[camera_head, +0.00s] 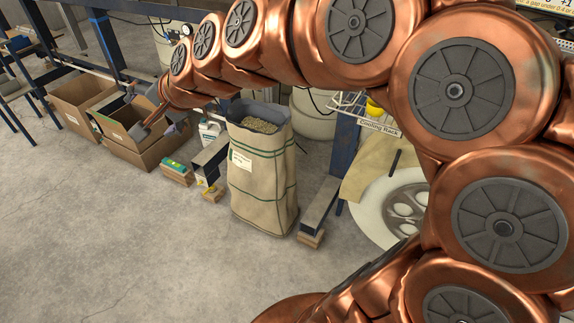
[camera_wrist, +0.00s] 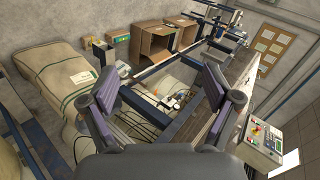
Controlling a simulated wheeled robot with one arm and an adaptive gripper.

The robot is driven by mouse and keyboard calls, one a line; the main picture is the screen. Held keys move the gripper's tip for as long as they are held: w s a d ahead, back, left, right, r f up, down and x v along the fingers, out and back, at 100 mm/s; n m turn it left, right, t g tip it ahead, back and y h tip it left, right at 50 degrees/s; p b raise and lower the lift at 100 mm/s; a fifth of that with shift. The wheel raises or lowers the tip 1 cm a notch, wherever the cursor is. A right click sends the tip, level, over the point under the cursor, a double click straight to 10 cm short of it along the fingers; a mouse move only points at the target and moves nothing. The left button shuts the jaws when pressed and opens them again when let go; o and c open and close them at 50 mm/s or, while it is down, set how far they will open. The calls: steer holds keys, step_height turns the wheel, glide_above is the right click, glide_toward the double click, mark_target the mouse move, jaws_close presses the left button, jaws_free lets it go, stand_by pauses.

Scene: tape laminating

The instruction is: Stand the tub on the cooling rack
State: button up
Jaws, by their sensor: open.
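My gripper (camera_head: 158,127) is at the far left end of my arm, in front of the cardboard boxes. In the wrist view its two purple-grey fingers (camera_wrist: 157,78) stand wide apart with nothing between them. The white wire cooling rack (camera_head: 348,101), with a "Cooling Rack" label, shows at the right of the head view, partly hidden by my arm. A small yellow item (camera_head: 374,107) shows at the rack, cut off by my arm; I cannot tell whether it is the tub. No other tub can be made out. The gripper is well left of the rack.
A tall open sack (camera_head: 262,175) of pellets stands between gripper and rack. Cardboard boxes (camera_head: 85,100) stand at the left. A blue-framed bench (camera_wrist: 160,118) lies below the gripper in the wrist view. A control box (camera_wrist: 262,140) is at right.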

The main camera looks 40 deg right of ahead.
steer(key=s+f+n+g+h, duration=0.1)
steer(key=s+f+n+g, duration=0.2)
steer(key=s+f, duration=0.35)
steer(key=s+f+n+g, duration=0.3)
steer(key=s+f+n, duration=0.1)
steer(key=s, duration=0.6)
steer(key=s+d+f+n+g+h, duration=0.1)
steer(key=s+d+f+g, duration=0.1)
steer(key=s, duration=0.6)
steer(key=s+d+f+n+g+h, duration=0.2)
steer(key=s+d, duration=0.3)
steer(key=s, duration=0.3)
steer(key=shift+s+d+f+n+g, duration=0.3)
steer(key=shift+s+f+g, duration=0.05)
steer(key=shift+g, duration=0.35)
step_height(320, 180, up, 4)
steer(key=p, duration=0.4)
